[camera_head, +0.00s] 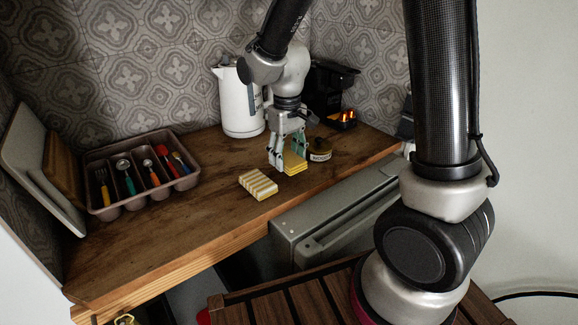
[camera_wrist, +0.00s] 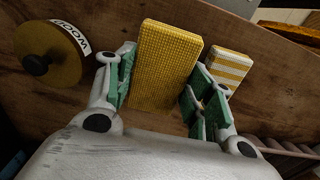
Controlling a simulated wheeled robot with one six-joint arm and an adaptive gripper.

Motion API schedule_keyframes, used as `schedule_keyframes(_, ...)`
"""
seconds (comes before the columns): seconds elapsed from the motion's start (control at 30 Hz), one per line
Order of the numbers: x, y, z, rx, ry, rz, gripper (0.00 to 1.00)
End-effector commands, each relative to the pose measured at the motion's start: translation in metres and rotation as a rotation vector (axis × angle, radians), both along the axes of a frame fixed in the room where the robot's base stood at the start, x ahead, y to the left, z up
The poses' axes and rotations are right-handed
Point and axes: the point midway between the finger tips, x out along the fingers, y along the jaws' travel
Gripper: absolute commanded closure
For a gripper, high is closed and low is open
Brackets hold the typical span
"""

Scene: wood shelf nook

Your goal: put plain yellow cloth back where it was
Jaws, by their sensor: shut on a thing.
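The plain yellow cloth (camera_head: 294,165) is a folded block between the fingers of my gripper (camera_head: 287,156) in the head view, at the middle of the wooden counter. In the wrist view the yellow cloth (camera_wrist: 161,62) sticks out beyond the green-padded fingers of my gripper (camera_wrist: 160,85), which is shut on it. I cannot tell whether its lower edge touches the counter. A yellow-and-white striped cloth (camera_head: 258,184) lies apart on the counter, left and in front of the gripper. It also shows in the wrist view (camera_wrist: 229,68), right of the yellow cloth.
A round labelled jar (camera_head: 319,150) stands close right of the gripper. A white kettle (camera_head: 240,103) and a black machine (camera_head: 328,90) stand behind. A utensil tray (camera_head: 104,211) and boards (camera_head: 35,160) are at left. Counter between tray and striped cloth is clear.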

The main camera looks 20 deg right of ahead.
Motion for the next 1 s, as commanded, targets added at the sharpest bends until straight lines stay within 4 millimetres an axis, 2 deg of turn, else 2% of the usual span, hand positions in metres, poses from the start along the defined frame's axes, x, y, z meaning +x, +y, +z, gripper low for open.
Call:
schedule_keyframes(0.1,-0.001,0.000,-0.019,-0.002,0.005,0.000,0.77)
schedule_keyframes(0.23,-0.001,0.000,-0.034,-0.001,0.003,0.000,0.77)
schedule_keyframes(0.63,0.000,0.000,-0.039,0.000,0.001,0.000,0.77)
schedule_keyframes(0.67,0.000,0.000,-0.039,0.000,0.000,0.000,0.42)
schedule_keyframes(0.73,0.000,0.000,-0.039,0.000,0.000,0.000,0.29)
schedule_keyframes(0.77,0.000,0.000,-0.039,0.000,0.000,0.000,0.26)
schedule_keyframes(1.0,0.000,0.000,-0.039,0.000,0.000,0.000,0.26)
